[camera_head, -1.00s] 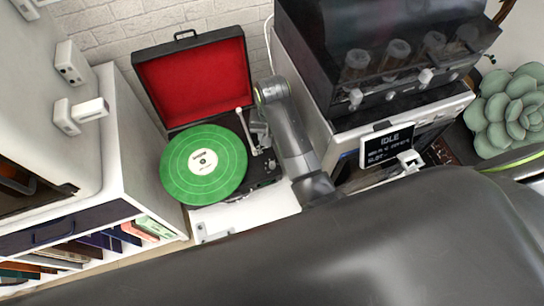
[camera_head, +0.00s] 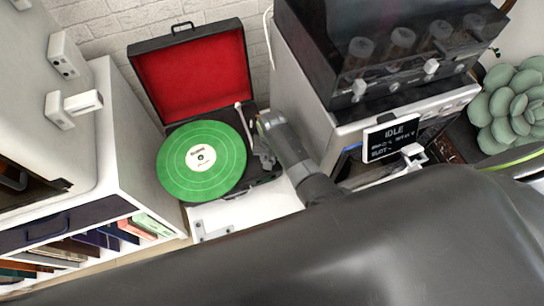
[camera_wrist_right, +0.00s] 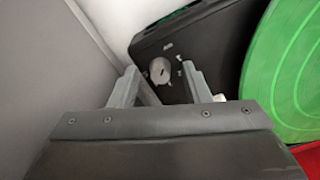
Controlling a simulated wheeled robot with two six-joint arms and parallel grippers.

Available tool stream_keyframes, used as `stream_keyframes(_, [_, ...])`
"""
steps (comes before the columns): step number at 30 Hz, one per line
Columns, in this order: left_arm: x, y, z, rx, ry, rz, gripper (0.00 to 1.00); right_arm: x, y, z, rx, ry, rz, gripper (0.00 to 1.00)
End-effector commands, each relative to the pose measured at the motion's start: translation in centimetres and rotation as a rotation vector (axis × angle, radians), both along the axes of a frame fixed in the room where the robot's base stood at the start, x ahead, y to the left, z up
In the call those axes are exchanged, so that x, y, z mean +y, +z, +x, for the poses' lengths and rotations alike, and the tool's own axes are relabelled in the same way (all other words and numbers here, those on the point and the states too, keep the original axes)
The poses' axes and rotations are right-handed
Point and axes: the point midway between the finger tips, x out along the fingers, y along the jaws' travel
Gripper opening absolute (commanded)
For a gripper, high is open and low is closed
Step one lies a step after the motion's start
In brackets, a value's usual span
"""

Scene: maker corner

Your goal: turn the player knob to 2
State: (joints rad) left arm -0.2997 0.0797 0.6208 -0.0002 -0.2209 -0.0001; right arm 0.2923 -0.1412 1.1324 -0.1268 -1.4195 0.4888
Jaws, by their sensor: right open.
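The record player (camera_head: 167,126) stands open on a white surface, with its red-lined lid up and a green record (camera_head: 200,162) on it. My right gripper (camera_head: 264,154) is low at the player's right front corner, partly hidden by its own arm. In the right wrist view the round grey knob (camera_wrist_right: 160,70), with a dark mark on its face, sits on the player's black deck (camera_wrist_right: 200,45). The open fingers of my right gripper (camera_wrist_right: 160,88) stand on either side of the knob's line, and the knob appears between and just beyond the tips. No contact is clear. My left gripper is out of view.
A grey-white machine with a dark glass top (camera_head: 395,60) and an "IDLE" display (camera_head: 390,138) stands close right of my arm. A white cabinet (camera_head: 130,150) with a shelf of sleeves is at left. A plant (camera_head: 510,105) is far right.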

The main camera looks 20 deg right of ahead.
Motion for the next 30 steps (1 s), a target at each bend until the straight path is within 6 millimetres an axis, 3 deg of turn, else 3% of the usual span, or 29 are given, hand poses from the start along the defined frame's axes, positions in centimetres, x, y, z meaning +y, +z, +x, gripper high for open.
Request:
stream_keyframes(7, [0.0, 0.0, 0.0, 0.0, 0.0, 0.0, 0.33, 0.0, 0.0, 0.0, -0.001, 0.0, 0.0, 0.41])
stream_keyframes(16, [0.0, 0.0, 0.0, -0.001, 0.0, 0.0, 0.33, 0.0, 0.0, 0.0, -0.001, 0.0, 0.0, 0.01])
stream_keyframes(30, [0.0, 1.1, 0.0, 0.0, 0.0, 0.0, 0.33, 0.0, 0.2, 0.0, 0.0, -0.112, -0.001, 0.0])
